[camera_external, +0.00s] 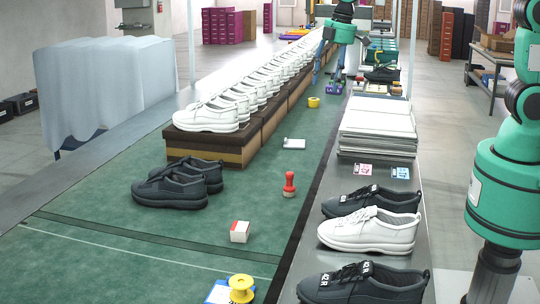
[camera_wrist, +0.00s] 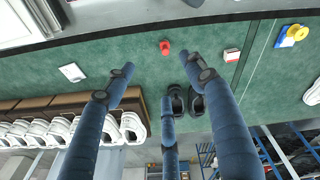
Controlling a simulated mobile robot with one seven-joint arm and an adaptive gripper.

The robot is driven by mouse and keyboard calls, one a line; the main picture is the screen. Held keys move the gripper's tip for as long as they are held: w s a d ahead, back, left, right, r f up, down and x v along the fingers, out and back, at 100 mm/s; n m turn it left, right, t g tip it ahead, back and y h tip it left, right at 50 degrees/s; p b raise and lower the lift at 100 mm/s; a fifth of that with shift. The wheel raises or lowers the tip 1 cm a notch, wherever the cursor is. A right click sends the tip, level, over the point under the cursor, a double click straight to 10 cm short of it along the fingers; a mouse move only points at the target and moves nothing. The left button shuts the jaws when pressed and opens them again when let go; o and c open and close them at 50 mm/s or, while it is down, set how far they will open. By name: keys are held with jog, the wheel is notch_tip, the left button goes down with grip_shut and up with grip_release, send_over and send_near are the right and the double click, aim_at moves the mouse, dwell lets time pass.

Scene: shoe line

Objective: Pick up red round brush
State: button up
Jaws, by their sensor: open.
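The red round brush (camera_external: 289,184) stands upright on the green belt, with a narrow neck and a rounded top. In the wrist view the brush (camera_wrist: 165,48) is small, beyond my fingertips near the top of the frame. My gripper (camera_wrist: 158,75) has its three blue fingers spread, with nothing between them. In the external view my gripper (camera_external: 337,68) hangs high up near the top centre, well apart from the brush.
A white box with a red side (camera_external: 239,232), a yellow spool (camera_external: 241,288) and dark shoes (camera_external: 178,184) lie on the belt around the brush. White shoes (camera_external: 205,117) line a raised rack. A bench edge with shoes (camera_external: 370,232) and stacked trays (camera_external: 378,122) runs along the right.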

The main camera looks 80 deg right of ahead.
jog(key=w+f+n+g, duration=0.1)
jog(key=w+f+n, duration=0.1)
jog(key=w+f, duration=0.65)
jog(key=n+g, duration=0.1)
jog(key=n, duration=0.1)
send_over(289, 185)
jog(key=d, duration=0.1)
jog(key=f, duration=0.7)
jog(key=f+b, duration=0.1)
jog(key=f, duration=0.6)
jog(key=shift+d, duration=0.2)
jog(key=shift+w+f, duration=0.1)
jog(key=shift+f, duration=0.35)
jog(key=shift+f+b, duration=0.75)
jog(key=shift+f, duration=3.55)
jog(key=shift+f, duration=0.15)
jog(key=shift+a+f+b, duration=0.15)
jog(key=shift+f+b, duration=0.6)
jog(key=shift+f, duration=1.7)
